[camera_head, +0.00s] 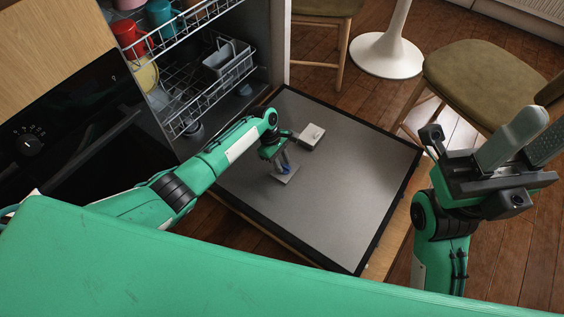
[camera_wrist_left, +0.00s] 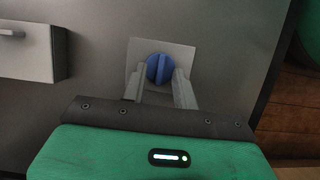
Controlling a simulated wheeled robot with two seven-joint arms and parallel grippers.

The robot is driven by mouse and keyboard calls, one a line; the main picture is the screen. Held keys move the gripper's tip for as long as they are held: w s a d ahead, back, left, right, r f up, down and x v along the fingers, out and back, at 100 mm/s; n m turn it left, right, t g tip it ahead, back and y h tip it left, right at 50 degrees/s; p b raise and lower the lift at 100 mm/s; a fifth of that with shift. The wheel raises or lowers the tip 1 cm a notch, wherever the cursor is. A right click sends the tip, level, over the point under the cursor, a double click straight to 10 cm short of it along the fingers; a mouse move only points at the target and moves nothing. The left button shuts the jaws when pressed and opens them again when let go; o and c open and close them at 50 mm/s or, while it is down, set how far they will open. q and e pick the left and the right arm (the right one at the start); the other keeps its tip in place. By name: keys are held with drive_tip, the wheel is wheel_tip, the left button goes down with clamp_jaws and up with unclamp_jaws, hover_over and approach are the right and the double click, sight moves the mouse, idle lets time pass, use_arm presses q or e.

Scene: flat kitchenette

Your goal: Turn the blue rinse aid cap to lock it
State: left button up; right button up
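The blue rinse aid cap (camera_wrist_left: 160,68) is round with a raised ridge that stands nearly upright in the left wrist view. It sits on a light square plate (camera_wrist_left: 186,53) on the inside of the lowered dishwasher door. In the head view the cap (camera_head: 286,169) is small and partly hidden by my left gripper (camera_head: 284,164). My left gripper (camera_wrist_left: 160,76) points down at the door, its two fingers apart on either side of the cap's lower part; contact is unclear. My right gripper (camera_head: 545,122) is raised at the right, open and empty, away from the door.
The dishwasher door (camera_head: 350,190) lies open and flat, mostly clear. A light detergent box (camera_head: 311,136) is beside my left gripper. Racks (camera_head: 205,85) with cups are at the upper left. Chairs (camera_head: 485,80) and a white table pedestal (camera_head: 388,50) stand beyond the door.

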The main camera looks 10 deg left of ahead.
use_arm(q)
clamp_jaws()
